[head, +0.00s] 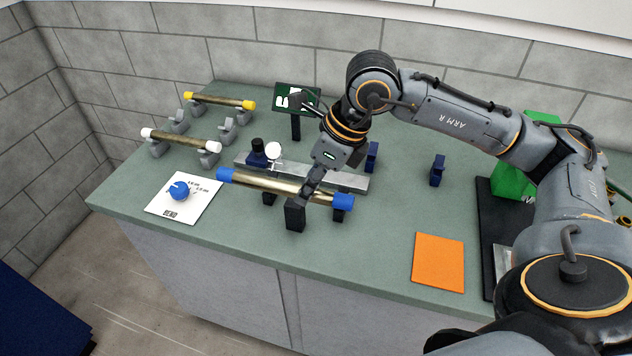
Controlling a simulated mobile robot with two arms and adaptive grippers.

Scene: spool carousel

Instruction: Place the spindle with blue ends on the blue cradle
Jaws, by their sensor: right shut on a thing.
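The spindle with blue ends (262,184) is a brass rod with a blue cap at each end. My right gripper (301,203) is shut on its rod, right of its middle, and holds it over the counter in front of the grey rail. Two upright dark blue blocks, which look like the blue cradle (437,171), stand apart behind and to the right of the spindle. The left block is partly hidden by my right wrist and the rail. The spindle is apart from these blocks. My left gripper is not in view.
A white-ended spindle (182,140) and a yellow-ended spindle (220,101) rest on grey supports at left. The grey rail (345,181) carries a dial gauge (273,152). A white card with a blue knob (179,191) lies front left, an orange square (438,262) front right.

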